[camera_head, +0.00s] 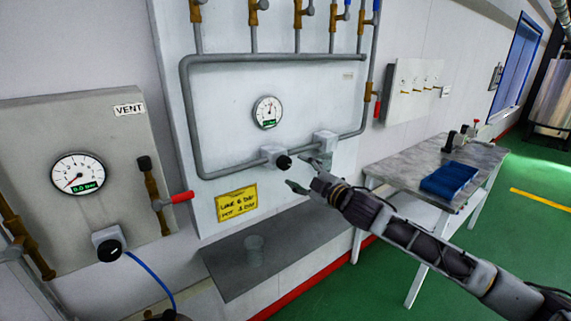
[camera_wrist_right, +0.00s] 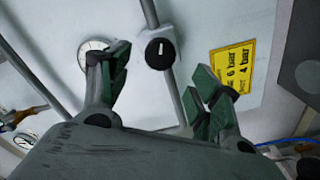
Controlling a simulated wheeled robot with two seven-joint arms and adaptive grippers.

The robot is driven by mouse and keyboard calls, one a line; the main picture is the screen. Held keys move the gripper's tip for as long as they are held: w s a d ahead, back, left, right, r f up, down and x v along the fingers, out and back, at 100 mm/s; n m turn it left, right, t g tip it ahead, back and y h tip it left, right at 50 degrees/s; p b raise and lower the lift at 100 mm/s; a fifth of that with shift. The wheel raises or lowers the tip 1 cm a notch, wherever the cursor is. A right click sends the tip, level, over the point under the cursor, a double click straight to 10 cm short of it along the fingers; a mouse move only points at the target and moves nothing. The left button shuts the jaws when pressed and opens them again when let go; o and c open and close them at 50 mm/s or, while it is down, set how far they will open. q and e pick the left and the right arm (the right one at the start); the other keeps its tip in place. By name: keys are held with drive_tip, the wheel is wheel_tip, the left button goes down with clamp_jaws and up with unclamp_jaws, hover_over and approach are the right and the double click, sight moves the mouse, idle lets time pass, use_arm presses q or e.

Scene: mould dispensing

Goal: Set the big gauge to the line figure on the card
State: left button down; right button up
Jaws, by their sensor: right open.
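A round white gauge (camera_head: 267,112) with a green digital readout sits on the white panel; its figure is too small to read. Another gauge (camera_head: 77,173), on the grey VENT panel, reads 0.0 bar. A black knob (camera_head: 283,162) is on the pipe below the white panel's gauge. The yellow card (camera_head: 236,203) reads line 6 bar, and 4 bar below; it also shows in the right wrist view (camera_wrist_right: 234,62). My right gripper (camera_head: 305,174) is open and empty, just right of the knob. In the wrist view the knob (camera_wrist_right: 159,53) shows between its fingers, apart from them. My left gripper is not seen.
Grey pipework (camera_head: 188,115) frames the white panel, with several brass valves above. A grey shelf (camera_head: 285,250) juts out below. A second black knob (camera_head: 109,247) and a red-handled valve (camera_head: 182,197) are at left. A table with a blue bin (camera_head: 450,180) stands right.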

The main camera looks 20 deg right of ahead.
sight(286, 164)
drive_tip(key=shift+p+x, duration=0.7)
drive_tip(key=shift+x, duration=3.4)
drive_tip(key=shift+c, duration=0.4)
drive_tip(key=c, duration=0.9)
